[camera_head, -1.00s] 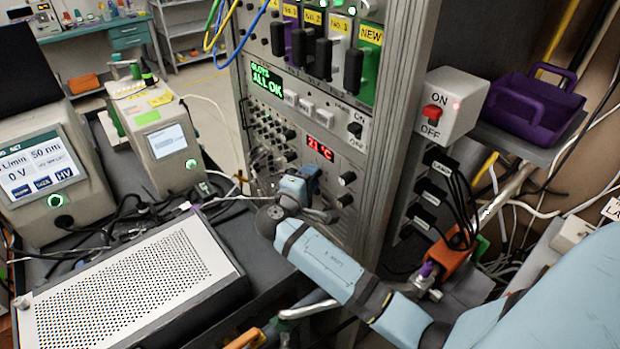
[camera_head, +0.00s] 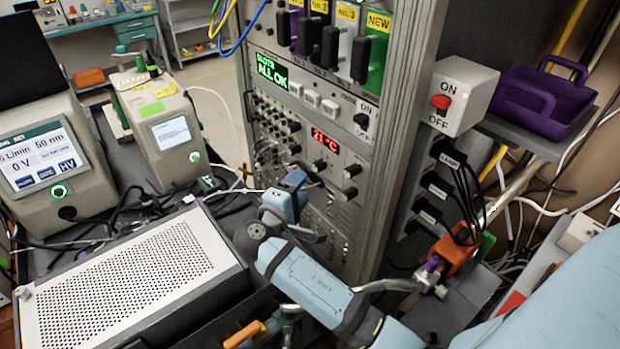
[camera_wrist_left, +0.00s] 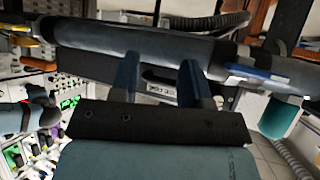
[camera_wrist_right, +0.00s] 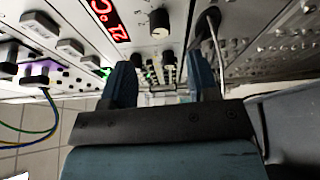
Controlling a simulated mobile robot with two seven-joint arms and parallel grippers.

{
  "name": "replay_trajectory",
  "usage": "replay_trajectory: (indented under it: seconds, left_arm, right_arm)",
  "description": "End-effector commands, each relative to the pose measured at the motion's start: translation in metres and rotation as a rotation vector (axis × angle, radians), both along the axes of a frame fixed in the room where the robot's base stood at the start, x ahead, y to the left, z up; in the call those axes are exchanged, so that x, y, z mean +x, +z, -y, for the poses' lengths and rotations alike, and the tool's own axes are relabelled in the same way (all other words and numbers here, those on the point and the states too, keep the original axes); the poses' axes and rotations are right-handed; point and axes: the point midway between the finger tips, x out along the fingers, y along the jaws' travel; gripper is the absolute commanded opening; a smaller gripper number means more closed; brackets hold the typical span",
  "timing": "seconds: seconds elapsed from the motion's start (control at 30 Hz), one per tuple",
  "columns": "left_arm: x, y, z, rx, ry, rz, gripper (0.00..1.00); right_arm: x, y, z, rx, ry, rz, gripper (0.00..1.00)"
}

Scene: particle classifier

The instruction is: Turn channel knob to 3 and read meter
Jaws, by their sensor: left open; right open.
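An instrument rack (camera_head: 400,150) stands at the centre of the head view. Its front panel has several black knobs, including one (camera_head: 351,171) and a lower one (camera_head: 348,194) beside the red temperature display (camera_head: 324,140). I cannot read channel labels or tell which knob is the channel knob. My right gripper (camera_head: 291,190) is open and empty in front of the lower panel, apart from the knobs. In the right wrist view, knobs (camera_wrist_right: 160,21) and (camera_wrist_right: 168,58) lie beyond its parted fingers (camera_wrist_right: 162,82). My left gripper (camera_wrist_left: 159,80) is open; a dark bar lies behind its fingers.
A perforated metal box (camera_head: 140,285) lies on the dark bench at left, near two screened instruments (camera_head: 45,165) and (camera_head: 165,140). A red ON/OFF switch (camera_head: 440,102) and purple basket (camera_head: 530,100) are at right. Cables hang beside the rack.

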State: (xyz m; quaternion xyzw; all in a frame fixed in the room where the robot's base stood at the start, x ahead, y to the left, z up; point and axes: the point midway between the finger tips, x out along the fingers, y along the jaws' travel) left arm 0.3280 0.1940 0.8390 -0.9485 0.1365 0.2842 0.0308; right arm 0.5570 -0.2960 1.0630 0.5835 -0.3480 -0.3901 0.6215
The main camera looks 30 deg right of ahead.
Motion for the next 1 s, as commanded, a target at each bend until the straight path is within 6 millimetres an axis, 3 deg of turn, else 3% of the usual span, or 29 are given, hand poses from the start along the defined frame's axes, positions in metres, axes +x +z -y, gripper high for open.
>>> replay_trajectory:
  seconds: [0.1, 0.33, 1.0]
  left_arm:
    - [0.000, -0.007, 0.000, 0.000, 0.000, -0.001, 0.43]
    - [-0.001, -0.013, 0.000, 0.001, -0.001, -0.004, 0.43]
    - [0.000, -0.012, 0.000, 0.000, -0.001, -0.002, 0.43]
  right_arm:
    - [-0.012, -0.002, -0.024, 0.005, 0.001, 0.000, 0.55]
    - [-0.026, 0.001, -0.050, 0.001, 0.000, 0.000, 0.55]
    - [-0.028, 0.002, -0.055, 0.000, -0.001, 0.000, 0.55]
